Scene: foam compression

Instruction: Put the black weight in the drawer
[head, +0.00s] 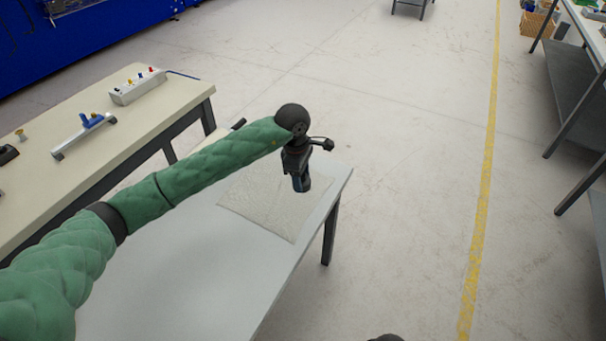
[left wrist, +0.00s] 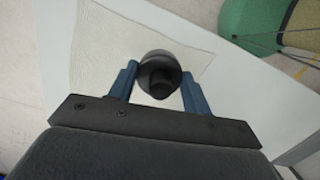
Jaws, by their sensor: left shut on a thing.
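My left gripper (head: 301,184) points down above the far end of the white table. In the left wrist view its two blue fingers (left wrist: 158,88) stand either side of the black weight (left wrist: 160,72), which is round and dark with a knob towards the camera. The gripper is shut on it. In the head view the weight is hard to make out among the dark fingers. A pale foam sheet (head: 262,211) lies flat on the table below; it also shows in the left wrist view (left wrist: 97,50). I cannot clearly make out a drawer. My right gripper is not in view.
The white table (head: 200,285) is otherwise bare. A beige workbench (head: 65,120) on the left carries a switch box (head: 138,88) and a blue-handled tool (head: 88,125). Open floor (head: 410,190) lies to the right.

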